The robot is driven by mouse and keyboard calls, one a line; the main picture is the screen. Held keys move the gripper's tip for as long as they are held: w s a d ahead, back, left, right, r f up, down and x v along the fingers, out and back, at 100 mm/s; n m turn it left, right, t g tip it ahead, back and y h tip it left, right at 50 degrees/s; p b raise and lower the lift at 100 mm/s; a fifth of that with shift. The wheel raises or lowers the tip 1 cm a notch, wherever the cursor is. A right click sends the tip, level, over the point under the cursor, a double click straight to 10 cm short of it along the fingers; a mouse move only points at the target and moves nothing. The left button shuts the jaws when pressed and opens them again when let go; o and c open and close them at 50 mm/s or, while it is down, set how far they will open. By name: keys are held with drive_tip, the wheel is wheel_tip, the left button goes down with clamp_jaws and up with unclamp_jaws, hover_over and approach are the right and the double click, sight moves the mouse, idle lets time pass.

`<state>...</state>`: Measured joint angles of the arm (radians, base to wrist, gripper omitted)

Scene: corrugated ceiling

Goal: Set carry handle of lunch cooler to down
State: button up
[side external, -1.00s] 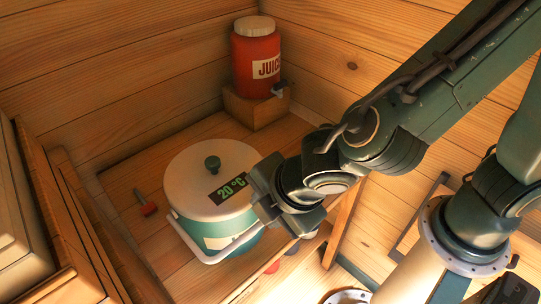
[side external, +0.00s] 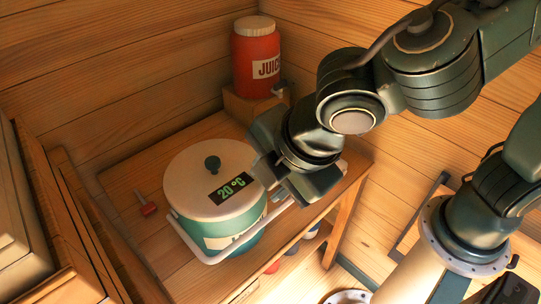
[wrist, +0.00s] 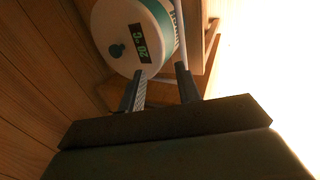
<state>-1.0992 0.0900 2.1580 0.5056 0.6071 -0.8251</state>
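The lunch cooler (side external: 190,185) stands on the wooden table, with a round white lid, a dark green knob and a 20 °C display. It also shows in the wrist view (wrist: 110,20). Its pale carry handle (side external: 190,242) runs round the front of the body, off the lid, towards my gripper, which hides part of it. In the wrist view the handle (wrist: 180,25) is a pale bar beside the cooler, near the right fingertip. My gripper (wrist: 158,72) is at the cooler's right side, with its fingers apart; I cannot tell whether it touches the handle.
A red juice dispenser (side external: 256,60) stands on a wooden block (side external: 250,107) at the back. A small red-ended item (side external: 148,209) lies left of the cooler. Wooden walls close off the back, and crates (side external: 75,240) stand at the left. Coloured items lie under the tabletop.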

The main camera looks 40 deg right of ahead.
sight(262, 223)
drive_tip(key=c, duration=0.6)
drive_tip(key=shift+a+g, duration=0.1)
drive_tip(key=shift+g, duration=0.2)
clamp_jaws()
drive_tip(key=shift+w+r+g, duration=0.2)
drive_tip(key=shift+r+g, duration=0.45)
drive_tip(key=shift+g, duration=0.25)
drive_tip(key=shift+w+r+g, duration=0.15)
drive_tip(key=shift+r+g, duration=0.5)
drive_tip(key=shift+g, duration=0.25)
drive_tip(key=shift+f, duration=0.15)
drive_tip(key=f, duration=0.4)
drive_tip(key=w+f, duration=0.1)
drive_tip(key=f, duration=0.8)
drive_tip(key=shift+w+f, duration=0.2)
drive_tip(key=shift+f, duration=0.15)
